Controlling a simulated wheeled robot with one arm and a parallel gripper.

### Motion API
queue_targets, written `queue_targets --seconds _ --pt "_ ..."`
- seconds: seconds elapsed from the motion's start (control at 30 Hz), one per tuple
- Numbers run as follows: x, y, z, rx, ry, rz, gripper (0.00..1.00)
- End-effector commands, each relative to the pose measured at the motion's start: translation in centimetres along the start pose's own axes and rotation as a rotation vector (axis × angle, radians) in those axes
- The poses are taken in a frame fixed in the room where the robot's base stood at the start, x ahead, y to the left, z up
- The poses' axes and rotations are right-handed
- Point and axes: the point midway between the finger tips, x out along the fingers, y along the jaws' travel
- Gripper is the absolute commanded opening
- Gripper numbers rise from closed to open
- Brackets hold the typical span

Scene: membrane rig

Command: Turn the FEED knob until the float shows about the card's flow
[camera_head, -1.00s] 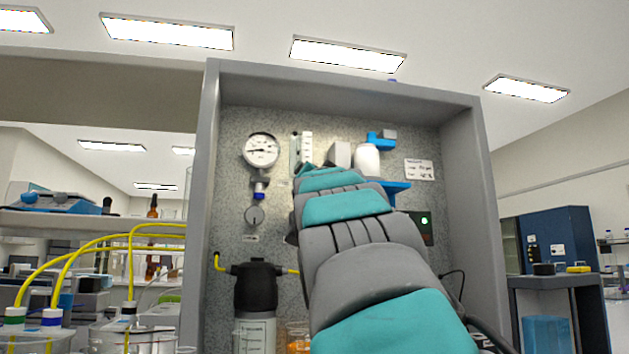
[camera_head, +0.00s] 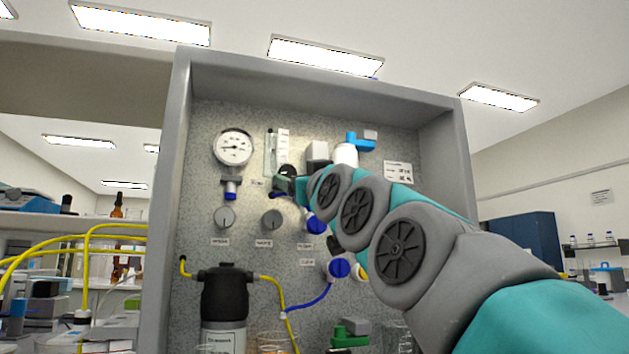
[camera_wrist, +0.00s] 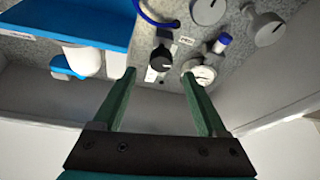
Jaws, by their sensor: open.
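A black knob (camera_wrist: 161,59) with a white pointer line is on the speckled panel, ahead of the open jaws in the wrist view; it looks like the FEED knob, but its label is too small to read surely. In the head view a dark round knob (camera_head: 288,171) shows just below the float tube (camera_head: 271,155) and its white scale. My gripper (camera_head: 278,185) is at the panel there, partly covering this area; in the wrist view (camera_wrist: 158,75) its green fingers are open with nothing held. The float level is unreadable. The white card (camera_head: 398,172) is at upper right, its text unreadable.
A round pressure gauge (camera_head: 233,146) is left of the tube. A white vessel (camera_head: 346,154) is to the right. The cabinet's side walls (camera_head: 165,220) bound the panel.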

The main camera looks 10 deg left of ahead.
Motion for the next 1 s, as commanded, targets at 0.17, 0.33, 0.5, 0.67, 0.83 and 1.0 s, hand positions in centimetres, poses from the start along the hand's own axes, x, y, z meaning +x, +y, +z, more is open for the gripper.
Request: queue_targets --seconds 0.17,0.33,0.5,0.67,0.83,1.0 --pt "0.3 -0.7 0.2 -0.031 0.002 -0.021 0.75" --pt "0.9 -0.7 0.0 -0.034 0.003 -0.02 0.75" --pt "2.3 -0.7 0.0 -0.035 0.002 -0.019 0.75" --pt "4.2 -0.8 0.0 -0.035 0.0 -0.02 0.75" --pt "6.3 -0.7 0.1 -0.033 -0.001 -0.019 0.75" --pt "7.6 -0.7 -0.1 -0.033 0.005 -0.019 0.75"
